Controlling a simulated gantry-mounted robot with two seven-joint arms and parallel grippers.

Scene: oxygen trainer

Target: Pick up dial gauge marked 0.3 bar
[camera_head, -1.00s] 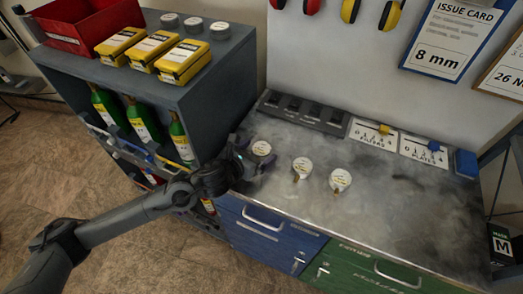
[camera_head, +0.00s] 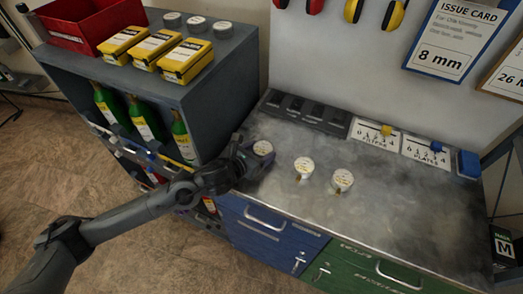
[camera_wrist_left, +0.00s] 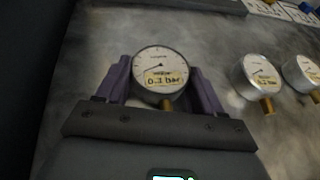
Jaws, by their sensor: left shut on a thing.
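The dial gauge marked 0.3 bar (camera_wrist_left: 160,68) has a round white face with a yellow label. It sits between the purple fingers of my left gripper (camera_wrist_left: 160,88), which is shut on it. In the head view this gauge (camera_head: 263,149) shows at the gripper's tip, at the left end of the grey worktop (camera_head: 400,220). Two similar gauges with brass stems lie to its right, a middle gauge (camera_head: 304,167) and a right gauge (camera_head: 342,180). They also show in the left wrist view, the middle one (camera_wrist_left: 258,78) and the right one (camera_wrist_left: 301,74), their labels too small to read. My right gripper is not in view.
A dark slotted tray (camera_head: 305,112) lies along the back of the worktop, beside cards with dials (camera_head: 375,133). A shelf unit with green bottles (camera_head: 146,122) and yellow boxes (camera_head: 184,61) stands left. The worktop's right part is clear.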

